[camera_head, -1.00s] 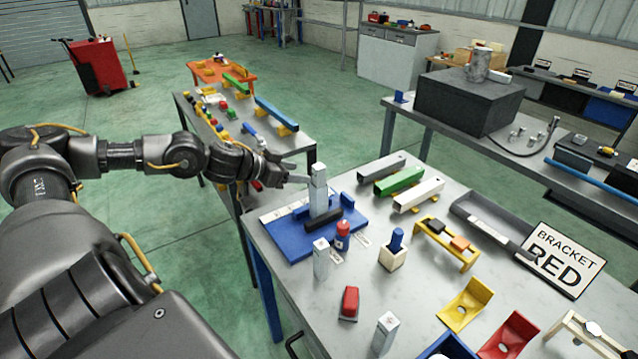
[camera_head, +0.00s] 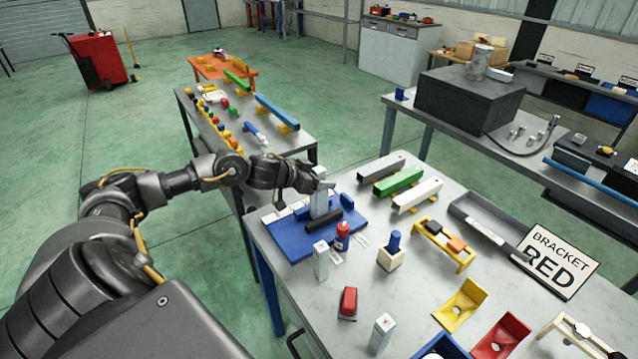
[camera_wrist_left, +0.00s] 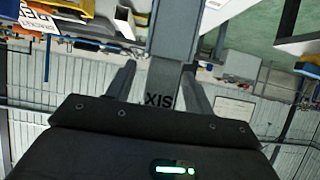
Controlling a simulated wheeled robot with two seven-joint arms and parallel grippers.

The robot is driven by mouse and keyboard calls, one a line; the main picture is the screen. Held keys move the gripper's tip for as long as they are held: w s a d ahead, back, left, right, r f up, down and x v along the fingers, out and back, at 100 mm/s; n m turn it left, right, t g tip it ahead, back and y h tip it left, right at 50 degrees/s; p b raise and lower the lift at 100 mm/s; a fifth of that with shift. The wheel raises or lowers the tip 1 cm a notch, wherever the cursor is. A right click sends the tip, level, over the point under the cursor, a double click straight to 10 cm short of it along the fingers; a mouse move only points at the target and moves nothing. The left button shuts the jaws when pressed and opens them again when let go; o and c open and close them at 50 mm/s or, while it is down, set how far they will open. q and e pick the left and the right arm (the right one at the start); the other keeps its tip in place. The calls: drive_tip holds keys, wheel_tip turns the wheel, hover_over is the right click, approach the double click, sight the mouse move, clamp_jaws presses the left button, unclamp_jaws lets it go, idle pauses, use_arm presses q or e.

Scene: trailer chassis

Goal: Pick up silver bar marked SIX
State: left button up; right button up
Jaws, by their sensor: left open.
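The silver bar marked SIX (camera_head: 319,204) stands upright in the blue fixture (camera_head: 283,240) at the near left of the table. In the left wrist view the bar (camera_wrist_left: 178,35) fills the upper middle, and the lettering SIX shows upside down near the gripper's palm. My left gripper (camera_head: 322,184) is open at the bar's upper part. Its fingers appear on either side of the bar in the wrist view; contact cannot be told. My right gripper is not in view.
Two other short silver bars stand nearby, one by the fixture (camera_head: 321,262) and one at the front (camera_head: 382,334). A wooden block with a blue peg (camera_head: 391,257) stands to the right.

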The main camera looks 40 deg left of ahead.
use_arm(q)
drive_tip(key=shift+w+d+f, duration=0.2)
drive_tip(key=shift+w+f, duration=0.15)
drive_tip(key=shift+w, duration=0.2)
drive_tip(key=c, duration=1.1)
drive_tip(key=shift+c, duration=0.2)
drive_tip(key=shift+r, duration=0.15)
